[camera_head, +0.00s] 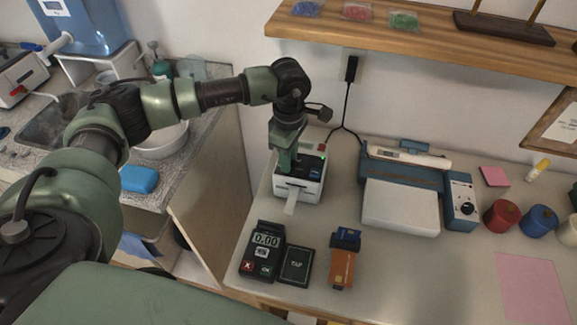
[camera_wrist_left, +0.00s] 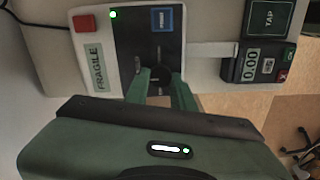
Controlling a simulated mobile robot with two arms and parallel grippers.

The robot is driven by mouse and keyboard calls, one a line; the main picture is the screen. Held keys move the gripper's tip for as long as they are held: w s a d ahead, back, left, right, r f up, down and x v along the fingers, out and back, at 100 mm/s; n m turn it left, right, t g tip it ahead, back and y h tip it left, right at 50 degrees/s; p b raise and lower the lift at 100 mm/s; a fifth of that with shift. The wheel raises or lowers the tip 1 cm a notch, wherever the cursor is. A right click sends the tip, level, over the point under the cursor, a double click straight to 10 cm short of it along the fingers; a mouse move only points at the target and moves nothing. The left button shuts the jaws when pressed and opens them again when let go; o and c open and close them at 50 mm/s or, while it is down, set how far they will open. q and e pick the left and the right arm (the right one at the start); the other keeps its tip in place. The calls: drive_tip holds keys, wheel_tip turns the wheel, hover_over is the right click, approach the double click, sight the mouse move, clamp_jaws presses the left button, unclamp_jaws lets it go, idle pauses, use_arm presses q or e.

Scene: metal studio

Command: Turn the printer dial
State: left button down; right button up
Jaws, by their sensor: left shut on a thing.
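The small white label printer (camera_head: 300,184) with a dark top stands on the grey counter, a paper strip coming out of its front. My left gripper (camera_head: 285,166) reaches down onto its top from above. In the left wrist view the printer (camera_wrist_left: 120,58) shows a green light, a blue button and a red block beside it. There my left gripper (camera_wrist_left: 163,82) is shut on the dark round printer dial (camera_wrist_left: 160,75), with a green finger on each side. The dial is mostly hidden by the fingers. My right gripper is not in view.
A card terminal (camera_head: 262,250), a black TAP pad (camera_head: 296,264) and an orange and blue item (camera_head: 343,262) lie in front of the printer. A blue and white laminator-like machine (camera_head: 400,200) stands to the right. A wooden shelf (camera_head: 430,48) hangs above.

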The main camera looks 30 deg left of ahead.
use_arm(q)
drive_tip(key=m+b, duration=0.4)
drive_tip(key=shift+w+d+f, duration=0.1)
drive_tip(key=shift+w, duration=0.05)
drive_tip(key=shift+m+b, duration=0.95)
drive_tip(key=shift+m, duration=0.55)
drive_tip(key=c, duration=1.2)
unclamp_jaws()
wheel_tip(320, 180, up, 8)
drive_tip(key=shift+d+b, duration=0.1)
drive_tip(key=shift+b, duration=0.5)
